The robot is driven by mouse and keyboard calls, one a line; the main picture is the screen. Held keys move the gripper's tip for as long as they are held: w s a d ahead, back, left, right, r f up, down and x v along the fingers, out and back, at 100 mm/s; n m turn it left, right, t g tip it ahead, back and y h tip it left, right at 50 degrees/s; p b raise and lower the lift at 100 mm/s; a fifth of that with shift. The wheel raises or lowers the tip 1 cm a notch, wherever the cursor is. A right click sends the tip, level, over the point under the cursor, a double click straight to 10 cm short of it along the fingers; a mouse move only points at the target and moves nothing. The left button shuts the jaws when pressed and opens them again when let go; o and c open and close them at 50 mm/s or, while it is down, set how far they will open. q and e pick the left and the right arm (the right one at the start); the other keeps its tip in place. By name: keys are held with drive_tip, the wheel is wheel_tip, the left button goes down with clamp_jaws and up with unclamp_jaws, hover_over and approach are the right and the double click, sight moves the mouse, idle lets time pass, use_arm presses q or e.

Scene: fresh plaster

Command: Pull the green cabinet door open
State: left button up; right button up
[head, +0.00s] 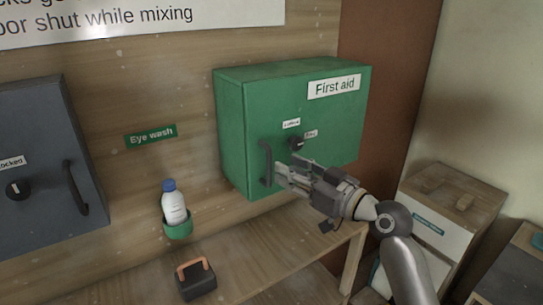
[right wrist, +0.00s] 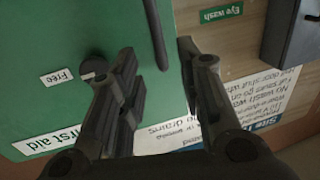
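The green cabinet (head: 230,125) with a "First aid" label is fixed to the wooden wall, its door (head: 335,120) looking shut. A dark upright bar handle (head: 266,160) is near the door's left edge and also shows in the right wrist view (right wrist: 157,30). A dark knob (head: 296,144) sits right of the handle; it shows beside a "Free" label in the right wrist view (right wrist: 92,68). My right gripper (head: 284,169) is open at the handle's lower part. In the right wrist view, the handle lies between its parted fingers (right wrist: 157,58). My left gripper is out of view.
A grey cabinet (head: 40,140) with a "Locked" label hangs at the left. A white bottle (head: 174,207) stands in a green holder (head: 177,230). Below, a dark box with an orange handle (head: 196,281) sits on the wooden bench (head: 270,250). A wooden-topped unit (head: 430,225) stands at the right.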

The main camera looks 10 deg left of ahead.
drive_tip(key=p, duration=0.2)
hover_over(269, 182)
drive_tip(key=d, duration=0.2)
drive_tip(key=shift+w+a, duration=0.15)
drive_tip(key=shift+a, duration=0.6)
drive_tip(key=shift+w+a, duration=0.2)
drive_tip(key=shift+a, duration=0.1)
clamp_jaws()
